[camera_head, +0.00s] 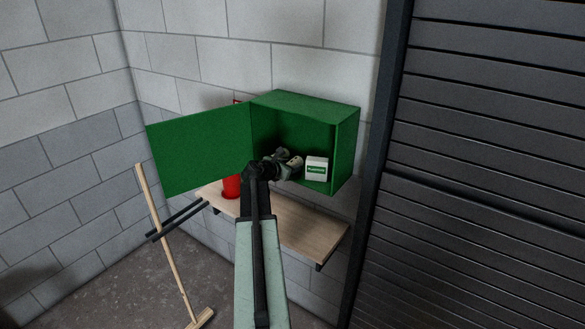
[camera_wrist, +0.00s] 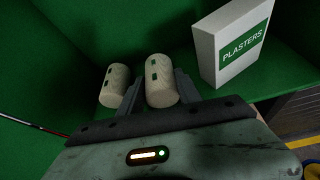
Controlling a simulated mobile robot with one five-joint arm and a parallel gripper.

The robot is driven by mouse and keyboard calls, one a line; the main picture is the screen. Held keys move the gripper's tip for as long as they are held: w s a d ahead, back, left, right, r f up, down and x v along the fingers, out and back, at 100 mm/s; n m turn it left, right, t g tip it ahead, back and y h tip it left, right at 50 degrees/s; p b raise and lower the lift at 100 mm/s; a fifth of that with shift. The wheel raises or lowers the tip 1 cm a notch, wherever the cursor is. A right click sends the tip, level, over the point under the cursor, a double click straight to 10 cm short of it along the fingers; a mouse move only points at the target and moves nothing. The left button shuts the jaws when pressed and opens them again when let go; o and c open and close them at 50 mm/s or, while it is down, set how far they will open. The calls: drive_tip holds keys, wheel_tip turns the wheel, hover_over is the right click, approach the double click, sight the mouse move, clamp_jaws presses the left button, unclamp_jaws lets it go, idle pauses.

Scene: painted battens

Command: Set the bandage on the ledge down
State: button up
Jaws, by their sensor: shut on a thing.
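My gripper (camera_head: 285,160) reaches into the open green cabinet (camera_head: 305,103) on the wall. In the wrist view my gripper (camera_wrist: 158,84) is shut on a cream bandage roll (camera_wrist: 158,72) between its two fingers. A second, similar roll (camera_wrist: 115,84) stands just left of the left finger, inside the cabinet. In the head view the rolls are small and partly hidden by the gripper. The wooden ledge (camera_head: 308,230) runs along the wall below the cabinet; my arm covers part of it.
A white plasters box (camera_head: 316,169) stands in the cabinet, right of the gripper, and shows in the wrist view (camera_wrist: 234,42). The cabinet door (camera_head: 200,150) hangs open left. A red object (camera_head: 231,187) stands at the ledge's left end. The ledge's right part looks clear. A broom (camera_head: 163,230) leans left.

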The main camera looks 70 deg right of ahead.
drive_tip(key=o, duration=1.3)
drive_tip(key=shift+s+f, duration=0.1)
drive_tip(key=shift+r+p, duration=0.3)
drive_tip(key=p+v, duration=0.4)
drive_tip(key=v, duration=0.7)
drive_tip(key=shift+a+r, duration=0.1)
drive_tip(key=shift+a, duration=0.3)
